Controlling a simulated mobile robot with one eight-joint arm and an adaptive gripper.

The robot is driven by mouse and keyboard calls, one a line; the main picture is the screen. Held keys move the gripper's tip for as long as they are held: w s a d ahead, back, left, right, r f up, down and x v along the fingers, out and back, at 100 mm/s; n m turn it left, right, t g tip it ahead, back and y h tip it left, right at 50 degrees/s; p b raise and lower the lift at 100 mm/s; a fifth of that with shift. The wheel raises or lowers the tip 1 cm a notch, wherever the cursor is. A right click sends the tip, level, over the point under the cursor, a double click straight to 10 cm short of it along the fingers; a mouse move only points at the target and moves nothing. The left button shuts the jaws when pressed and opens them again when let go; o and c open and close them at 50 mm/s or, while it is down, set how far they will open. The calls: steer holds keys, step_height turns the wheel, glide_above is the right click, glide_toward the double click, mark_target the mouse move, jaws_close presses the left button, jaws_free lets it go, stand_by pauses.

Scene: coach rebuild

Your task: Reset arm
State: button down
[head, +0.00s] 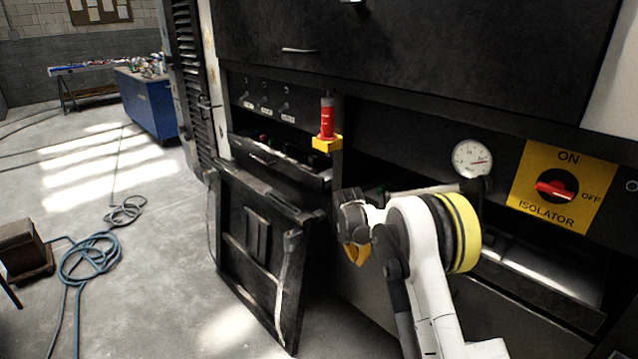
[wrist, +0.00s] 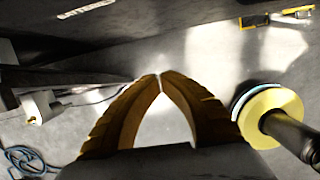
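My gripper (head: 357,253) hangs in front of the black cabinet in the head view, with my white arm rising from the lower right behind it. Its yellow fingers point down. In the wrist view the two ridged yellow fingers (wrist: 160,76) meet at their tips, so the gripper is shut. Nothing shows between the fingers; only pale floor is seen through the gap below the tips.
The black cabinet has an open drawer (head: 280,160), a red and yellow handle (head: 327,122), a gauge (head: 472,159) and a yellow isolator plate (head: 529,187). A dark panel (head: 262,255) leans out left of my gripper. Blue hose (head: 88,257) lies on the floor.

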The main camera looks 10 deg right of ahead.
steer(key=s+r+m+t+y, duration=0.1)
steer(key=s+r+m, duration=0.6)
steer(key=r, duration=0.4)
steer(key=s+r+m+t, duration=0.1)
steer(key=s+r+m, duration=0.3)
steer(key=s+r, duration=0.7)
steer(key=s+a+m+t+y, duration=0.1)
steer(key=s+m+t, duration=0.2)
steer(key=s+m, duration=1.1)
steer(key=s, duration=0.9)
steer(key=shift+s+r, duration=0.35)
steer(key=shift+r, duration=0.05)
steer(key=shift+a, duration=0.1)
